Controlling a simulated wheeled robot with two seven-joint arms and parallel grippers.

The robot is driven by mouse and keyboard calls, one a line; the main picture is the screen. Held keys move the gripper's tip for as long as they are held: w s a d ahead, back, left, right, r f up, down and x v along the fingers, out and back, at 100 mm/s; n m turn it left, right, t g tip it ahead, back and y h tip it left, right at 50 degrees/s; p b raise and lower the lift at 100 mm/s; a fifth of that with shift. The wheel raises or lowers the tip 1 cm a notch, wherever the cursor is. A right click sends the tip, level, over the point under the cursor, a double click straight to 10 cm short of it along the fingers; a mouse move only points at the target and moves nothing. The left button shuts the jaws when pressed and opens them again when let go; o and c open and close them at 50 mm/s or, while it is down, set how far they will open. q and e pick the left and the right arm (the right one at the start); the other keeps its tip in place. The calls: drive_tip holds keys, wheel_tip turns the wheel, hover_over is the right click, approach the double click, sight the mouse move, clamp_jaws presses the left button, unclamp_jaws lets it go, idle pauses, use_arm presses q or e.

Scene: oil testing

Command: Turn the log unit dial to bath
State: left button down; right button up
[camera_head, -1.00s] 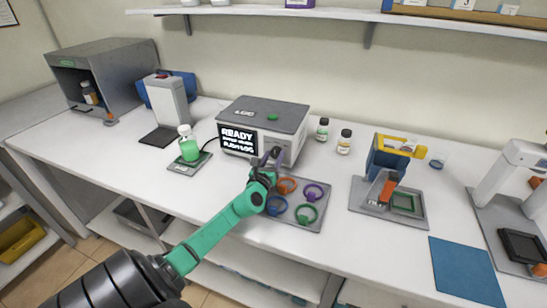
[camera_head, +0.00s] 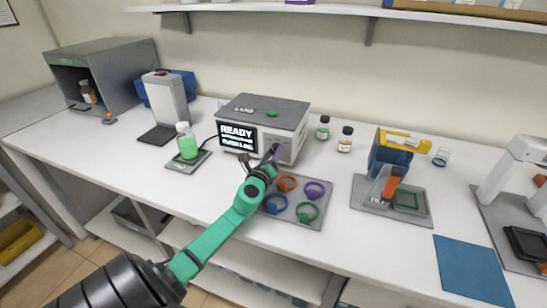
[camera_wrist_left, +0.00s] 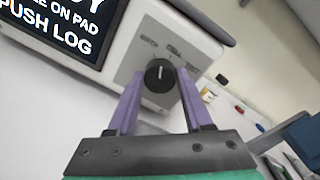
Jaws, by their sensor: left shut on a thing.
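The log unit (camera_head: 265,120) is a grey-white box with a dark lid and a lit screen (camera_head: 238,138) reading READY. Its dial (camera_wrist_left: 159,74) is a round black knob with a white pointer line, pointing roughly up in the left wrist view. My right gripper is not in view.
A scale with a green-filled bottle (camera_head: 187,141) stands left of the unit. A grey tray (camera_head: 318,221) with several coloured rings lies in front of it. Two small bottles (camera_head: 324,127) stand to its right. A blue mat (camera_head: 470,270) lies farther right.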

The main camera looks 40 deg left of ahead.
use_arm(q)
drive_tip(key=n+b, duration=0.1)
drive_tip(key=n, duration=0.3)
drive_tip(key=shift+n, duration=0.3)
idle(0.5)
drive_tip(key=shift+c, duration=1.6)
unclamp_jaws()
drive_tip(key=shift+a, duration=0.1)
drive_tip(key=b+v, duration=0.1)
drive_tip(key=v, duration=1.3)
drive_tip(key=shift+s+r, duration=0.1)
drive_tip(key=shift+s, duration=0.15)
drive_tip(key=shift+s+r, duration=0.1)
drive_tip(key=shift+s, duration=0.05)
